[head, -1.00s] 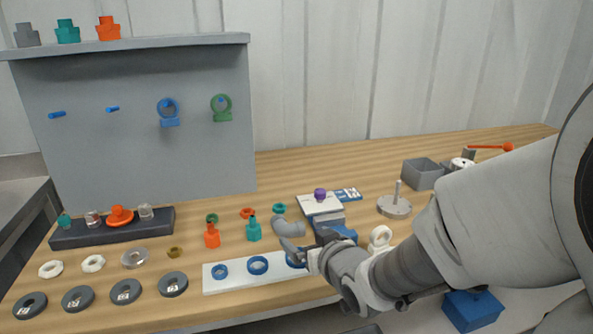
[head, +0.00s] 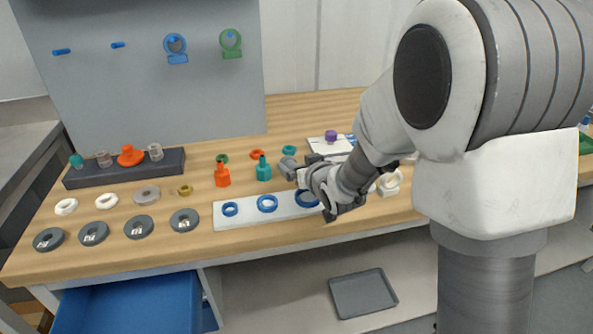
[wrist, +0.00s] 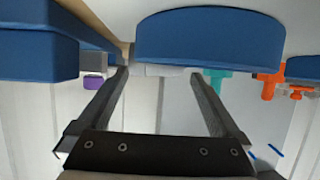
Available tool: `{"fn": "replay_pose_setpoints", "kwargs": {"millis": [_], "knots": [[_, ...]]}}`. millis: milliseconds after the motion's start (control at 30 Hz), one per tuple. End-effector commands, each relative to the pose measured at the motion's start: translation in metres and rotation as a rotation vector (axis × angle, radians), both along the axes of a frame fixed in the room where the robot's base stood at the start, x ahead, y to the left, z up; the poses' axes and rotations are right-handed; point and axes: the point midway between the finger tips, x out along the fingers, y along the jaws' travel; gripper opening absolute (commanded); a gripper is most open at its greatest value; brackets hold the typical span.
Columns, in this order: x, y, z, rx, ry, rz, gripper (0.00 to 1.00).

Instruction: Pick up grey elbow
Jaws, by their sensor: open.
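The grey elbow (head: 287,165) stands on the wooden bench behind the white plate, right of a teal fitting (head: 264,170). My gripper (head: 299,174) is at its near right side in the head view and hides part of it. In the wrist view my gripper (wrist: 159,72) has its two fingers spread apart. A pale grey piece, probably the elbow, shows between and beyond the fingertips, partly hidden behind a large blue shape. I cannot tell whether the fingers touch the elbow.
A white plate (head: 237,221) with blue rings (head: 267,203) lies just in front, partly under my gripper. An orange fitting (head: 222,176) stands left of the teal one. A purple-topped part (head: 331,136) is behind to the right. Grey discs (head: 138,227) lie at the left.

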Motion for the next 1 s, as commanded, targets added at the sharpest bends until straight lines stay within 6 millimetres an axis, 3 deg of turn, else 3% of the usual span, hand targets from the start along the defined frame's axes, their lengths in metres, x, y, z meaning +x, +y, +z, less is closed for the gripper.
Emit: {"fn": "replay_pose_setpoints", "kwargs": {"millis": [300, 700, 1000], "knots": [[0.0055, 0.0024, -0.0020, 0.000, 0.000, 0.000, 1.00], [0.0054, 0.0023, -0.0018, 0.000, -0.001, 0.000, 0.31], [0.0055, 0.0023, 0.0021, 0.001, -0.002, 0.000, 0.31]]}}
